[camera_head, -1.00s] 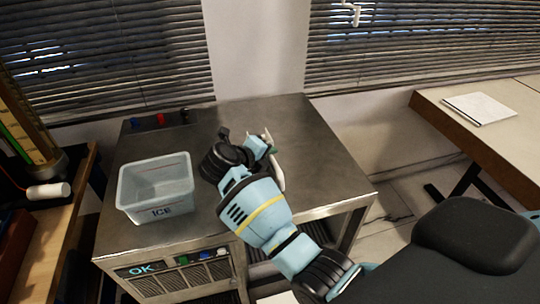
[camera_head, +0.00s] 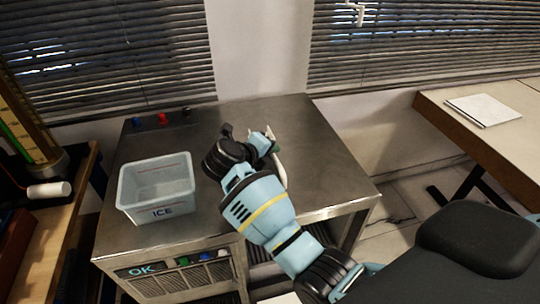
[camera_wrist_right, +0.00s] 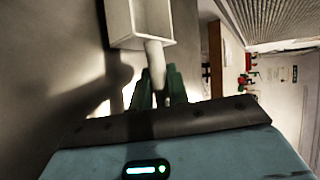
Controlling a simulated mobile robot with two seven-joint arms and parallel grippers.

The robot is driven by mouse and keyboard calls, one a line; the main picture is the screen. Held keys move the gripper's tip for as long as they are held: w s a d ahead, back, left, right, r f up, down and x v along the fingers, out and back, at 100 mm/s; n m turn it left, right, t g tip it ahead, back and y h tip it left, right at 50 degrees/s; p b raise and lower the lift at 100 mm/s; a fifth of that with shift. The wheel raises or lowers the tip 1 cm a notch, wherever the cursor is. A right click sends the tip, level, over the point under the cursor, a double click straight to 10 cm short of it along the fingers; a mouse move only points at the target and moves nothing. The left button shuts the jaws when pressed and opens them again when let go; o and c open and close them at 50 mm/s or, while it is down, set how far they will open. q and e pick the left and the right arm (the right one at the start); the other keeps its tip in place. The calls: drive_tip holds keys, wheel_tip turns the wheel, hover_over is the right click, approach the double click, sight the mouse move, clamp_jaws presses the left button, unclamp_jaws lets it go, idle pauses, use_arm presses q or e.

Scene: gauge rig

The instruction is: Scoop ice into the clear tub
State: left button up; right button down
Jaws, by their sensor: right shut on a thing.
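The clear tub (camera_head: 157,207), marked ICE, stands upright on the left of the metal cabinet top; I see no ice in it from here. My right gripper (camera_head: 268,143) is over the cabinet top to the right of the tub, apart from it. It is shut on a pale scoop (camera_head: 280,172), mostly hidden behind the wrist in the head view. In the right wrist view, the dark green fingers (camera_wrist_right: 158,88) close on the scoop's round handle, and its box-shaped scoop head (camera_wrist_right: 138,42) extends beyond them. My left gripper is not in view.
The metal cabinet (camera_head: 322,165) has free room on its top right. Small blue, red and black knobs (camera_head: 162,119) sit at its back left. A wooden table (camera_head: 440,112) with a paper pad (camera_head: 484,110) is at right. A gauge column (camera_head: 30,130) stands at left.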

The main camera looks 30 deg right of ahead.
wheel_tip(320, 180, up, 9)
drive_tip(key=shift+r, duration=0.1)
drive_tip(key=shift+s+f, duration=0.2)
drive_tip(key=shift+s, duration=0.35)
drive_tip(key=s+a+n+t+y, duration=0.2)
drive_tip(key=s+a+n, duration=0.1)
drive_tip(key=s, duration=0.6)
drive_tip(key=s+a+f+n+t+y, duration=0.1)
drive_tip(key=s+a+n+t+y, duration=0.2)
drive_tip(key=s, duration=0.6)
drive_tip(key=shift+a+f+n+t, duration=0.15)
drive_tip(key=shift+a+n+t, duration=0.15)
drive_tip(key=shift+a+n, duration=0.65)
drive_tip(key=shift+s+a, duration=0.15)
drive_tip(key=shift+s, duration=0.1)
